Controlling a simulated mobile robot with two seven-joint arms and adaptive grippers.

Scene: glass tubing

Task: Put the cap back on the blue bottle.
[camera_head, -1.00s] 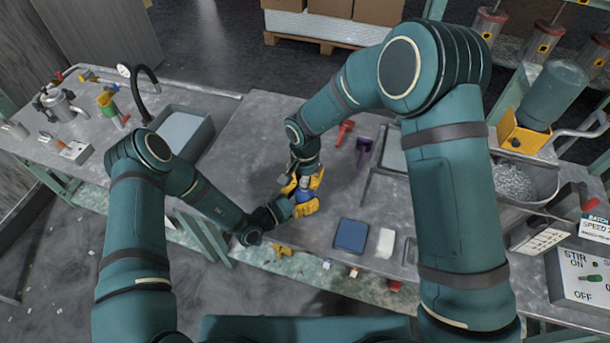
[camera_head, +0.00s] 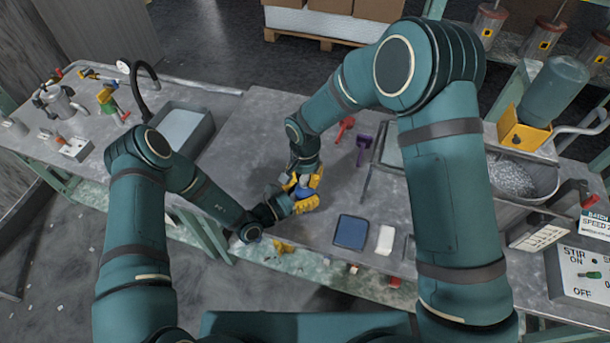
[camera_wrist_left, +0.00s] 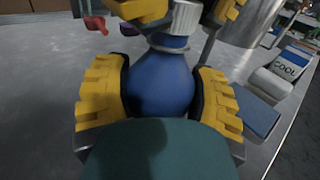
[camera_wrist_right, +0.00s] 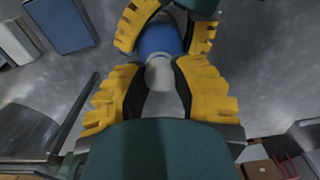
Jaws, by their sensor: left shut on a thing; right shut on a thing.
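The blue bottle (camera_wrist_left: 160,85) is round-bodied and fills the middle of the left wrist view. My left gripper (camera_head: 306,201) is shut on its body, with yellow fingers on both sides. The white cap (camera_wrist_left: 183,18) sits at the bottle's neck, in line with it. In the right wrist view the cap (camera_wrist_right: 160,73) is between the yellow fingers of my right gripper (camera_wrist_right: 160,72), which is shut on it. The bottle (camera_wrist_right: 158,40) lies just beyond. The cap appears to meet the neck; I cannot tell whether it is seated or threaded.
A blue block (camera_head: 351,232) and a white block (camera_head: 385,239) lie on the grey bench right of the grippers. A red tool (camera_head: 345,128) and a purple tool (camera_head: 363,150) lie behind. A sink (camera_head: 182,132) is at left.

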